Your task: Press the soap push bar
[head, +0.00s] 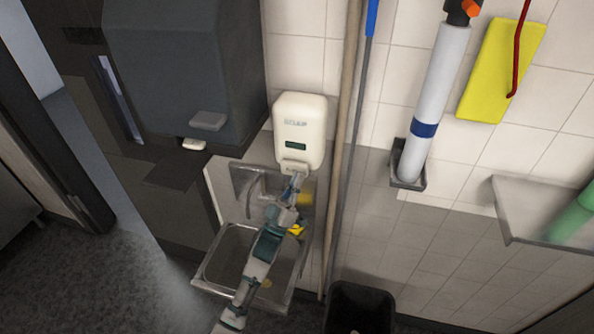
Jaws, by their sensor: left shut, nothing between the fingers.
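A cream soap dispenser (300,122) with a dark green window hangs on the tiled wall above a steel sink. Its push bar (294,166) is at the lower front edge. My left gripper (297,181) is shut and empty, with its tips at or just below the push bar. I cannot tell whether they touch it. My left arm reaches up across the sink and hides part of the basin and tap. My right gripper is not in view.
The steel sink (222,262) sits below the dispenser. A dark grey box (185,60) is mounted to the left. Long handles (345,130) lean just right of the dispenser. A black bin (358,308) stands on the floor at the lower right.

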